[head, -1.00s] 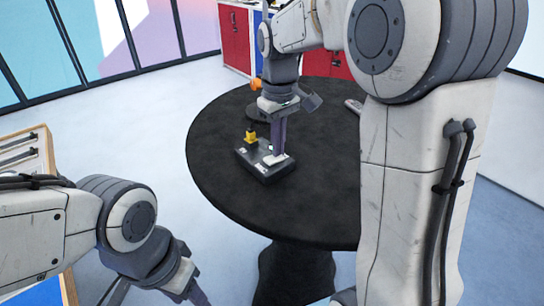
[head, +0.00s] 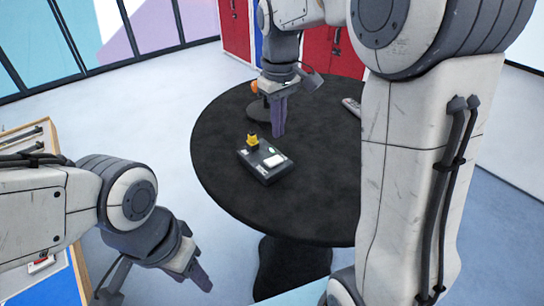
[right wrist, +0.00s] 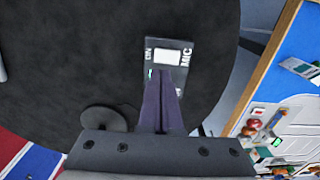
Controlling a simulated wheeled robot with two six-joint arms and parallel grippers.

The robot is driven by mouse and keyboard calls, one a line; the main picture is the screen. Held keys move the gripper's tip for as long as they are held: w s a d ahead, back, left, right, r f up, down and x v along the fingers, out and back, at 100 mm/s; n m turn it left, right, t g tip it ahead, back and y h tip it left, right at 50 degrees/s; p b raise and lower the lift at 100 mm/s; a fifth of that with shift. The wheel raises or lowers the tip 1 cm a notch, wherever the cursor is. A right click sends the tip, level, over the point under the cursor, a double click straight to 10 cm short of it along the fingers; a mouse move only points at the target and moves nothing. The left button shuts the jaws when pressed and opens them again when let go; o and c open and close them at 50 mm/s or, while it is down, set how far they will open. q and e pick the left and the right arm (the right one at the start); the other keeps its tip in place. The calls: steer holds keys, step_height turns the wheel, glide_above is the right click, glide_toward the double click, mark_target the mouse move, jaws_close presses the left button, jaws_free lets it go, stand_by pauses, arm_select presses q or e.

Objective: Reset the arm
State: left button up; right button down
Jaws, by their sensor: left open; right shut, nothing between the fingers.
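My right gripper (head: 279,131) is shut and empty, pointing down above the round black table. In the head view it is just behind a dark control box with a white rocker button and a yellow knob (head: 265,160). In the right wrist view the closed fingers (right wrist: 162,105) overlap the near part of the box (right wrist: 171,50), which shows the letters "ON" and "MIC". A small green light shows beside the white button. My left gripper (head: 202,280) is open and empty at the lower left, away from the table.
The round black table (head: 225,185) has free room around the box. A dark round base with an orange part (head: 256,105) stands behind my right gripper. A grey handheld object (head: 352,105) lies at the right. A wood-edged board (head: 50,150) stands at the left; red cabinets are behind.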

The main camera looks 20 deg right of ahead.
steer(key=shift+n, duration=0.8)
steer(key=s+a+f+b, duration=0.1)
steer(key=s+a, duration=0.1)
steer(key=a, duration=0.1)
steer(key=s+a+f+b, duration=0.1)
steer(key=s+a+f, duration=0.1)
steer(key=s+a, duration=0.1)
steer(key=s+a+f+b, duration=0.1)
steer(key=s+a+f, duration=0.1)
steer(key=s+a, duration=0.1)
steer(key=shift+s+a+f, duration=0.15)
steer(key=shift+s+a, duration=0.1)
steer(key=shift+a, duration=0.05)
steer(key=s+a+f+b, duration=0.1)
steer(key=s+f, duration=0.1)
steer(key=s, duration=0.3)
steer(key=s+a+f+n+b, duration=0.1)
steer(key=s+a+f, duration=0.1)
steer(key=s, duration=0.3)
steer(key=s+a+f+y+b, duration=0.1)
steer(key=s+f, duration=0.3)
steer(key=s, duration=0.1)
steer(key=shift+a+f+n, duration=0.2)
steer(key=shift+a+n, duration=0.1)
steer(key=shift+a, duration=0.05)
